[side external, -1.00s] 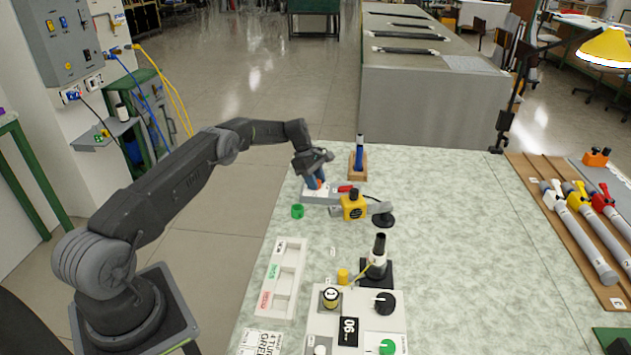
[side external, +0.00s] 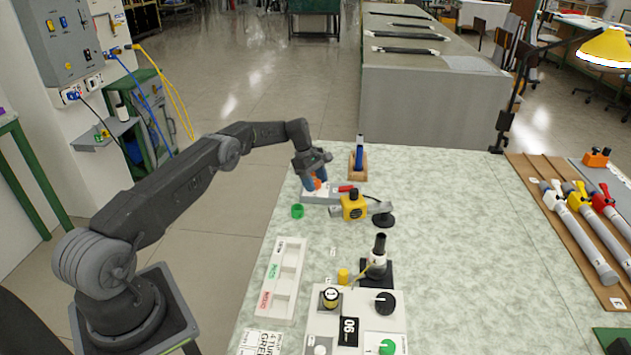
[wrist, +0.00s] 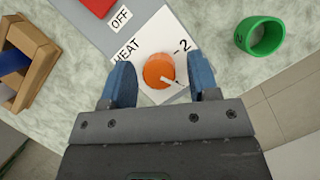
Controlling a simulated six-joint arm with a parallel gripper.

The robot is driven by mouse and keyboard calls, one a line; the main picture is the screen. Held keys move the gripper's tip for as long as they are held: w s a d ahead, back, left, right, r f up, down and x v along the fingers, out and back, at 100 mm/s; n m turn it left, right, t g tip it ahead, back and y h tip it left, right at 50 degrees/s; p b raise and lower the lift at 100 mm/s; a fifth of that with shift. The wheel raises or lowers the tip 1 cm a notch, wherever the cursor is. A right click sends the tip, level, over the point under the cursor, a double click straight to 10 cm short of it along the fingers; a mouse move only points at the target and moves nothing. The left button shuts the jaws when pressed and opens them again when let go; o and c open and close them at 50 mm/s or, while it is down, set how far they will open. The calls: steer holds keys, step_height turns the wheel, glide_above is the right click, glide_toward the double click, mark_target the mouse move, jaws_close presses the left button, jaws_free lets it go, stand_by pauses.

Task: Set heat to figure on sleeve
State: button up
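The orange heat knob (wrist: 158,70) sits on a white plate (wrist: 177,35) marked HEAT, with a figure 2 at its upper right. A pale pointer line on the knob points to the lower right. My gripper (wrist: 162,80) is open, its blue fingers on either side of the knob with gaps visible. In the side view my gripper (side external: 315,182) is low over the heater box (side external: 322,198), partly hiding the knob. A green ring, seemingly the sleeve (wrist: 262,38), lies at the upper right of the wrist view with a small dark mark I cannot read surely. It also shows in the side view (side external: 297,211).
A red switch (wrist: 97,5) by an OFF label is on the same box. A wooden stand (side external: 358,166) holding a blue tool is behind, and a yellow block (side external: 354,207) is close on the right. A white tray (side external: 283,280) lies nearer. The table's right-centre is clear.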

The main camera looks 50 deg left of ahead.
steer(key=shift+r, duration=0.15)
steer(key=v, duration=0.7)
steer(key=shift+a+r, duration=0.1)
steer(key=shift+a, duration=0.05)
steer(key=s+d+r+m+t+y, duration=0.35)
steer(key=d+r+m+y, duration=0.25)
steer(key=m, duration=0.8)
steer(key=shift+g, duration=0.35)
steer(key=x, duration=1.3)
steer(key=shift+a+f, duration=0.2)
steer(key=shift+a, duration=0.2)
